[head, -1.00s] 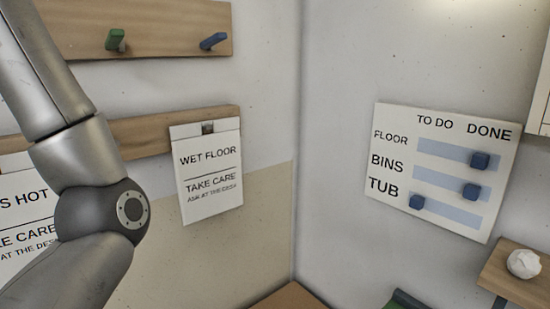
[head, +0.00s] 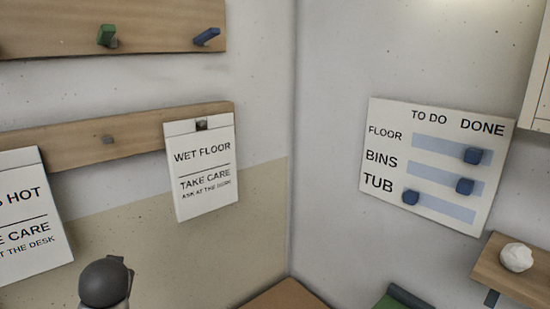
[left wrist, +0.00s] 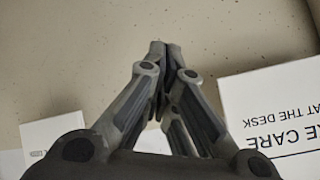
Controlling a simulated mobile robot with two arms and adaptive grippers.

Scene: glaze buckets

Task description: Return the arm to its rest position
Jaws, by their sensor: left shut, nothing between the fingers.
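My left arm (head: 106,284) shows only as a dark joint at the bottom left of the head view, in front of the beige lower wall. My left gripper (left wrist: 164,50) is seen in the left wrist view. Its fingers are together and hold nothing. A white sign (left wrist: 275,112) lies to the right of the fingers there, apart from them. My right gripper is in neither view.
A "WET FLOOR" sign (head: 205,170) and a second sign (head: 25,225) hang on a wooden rail (head: 75,141). A wooden board (head: 60,35) with green and blue pegs is above. A to-do board (head: 437,165) with blue sliders hangs right. A shelf (head: 520,285) holds a white lump (head: 516,257).

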